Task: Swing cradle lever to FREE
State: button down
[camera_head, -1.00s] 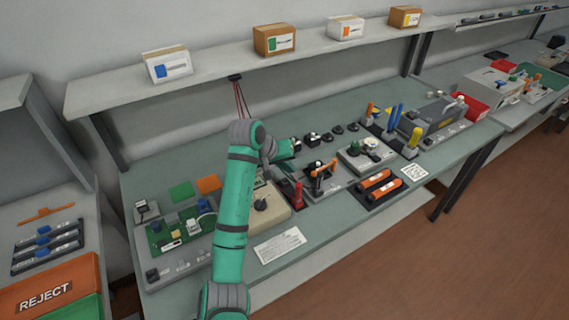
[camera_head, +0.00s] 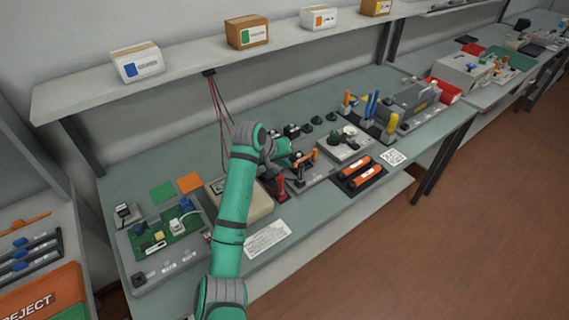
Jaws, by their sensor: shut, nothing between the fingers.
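The cradle (camera_head: 319,172) is a grey base on the bench just right of my arm's end. An orange-topped lever (camera_head: 313,156) and dark upright parts stand on it. My gripper (camera_head: 297,158) is small and dark at the end of the green wrist, over the cradle's left side. It is shut and empty. It overlaps the cradle parts in the picture, so I cannot tell whether it touches the lever. Any FREE marking is too small to read.
A red-handled tool (camera_head: 281,187) stands just left of the cradle. A beige device (camera_head: 255,205) is partly behind my arm. Orange cartridges (camera_head: 356,167) lie in a black tray to the right. A shelf with boxes (camera_head: 247,32) runs above the back.

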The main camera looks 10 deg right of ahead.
jog(key=shift+s+d, duration=0.55)
jog(key=shift+s, duration=0.2)
jog(key=shift+w+a, duration=0.1)
jog(key=shift+w, duration=0.05)
jog(key=shift+w+a, duration=0.35)
jog(key=shift+w, duration=0.15)
jog(key=shift+a, duration=0.15)
jog(key=shift+a, duration=0.35)
jog(key=a, duration=0.2)
jog(key=shift+s+a+r, duration=0.2)
jog(key=shift+a+r, duration=0.05)
jog(key=shift+a, duration=0.05)
jog(key=v, duration=1)
jog(key=shift+s, duration=0.3)
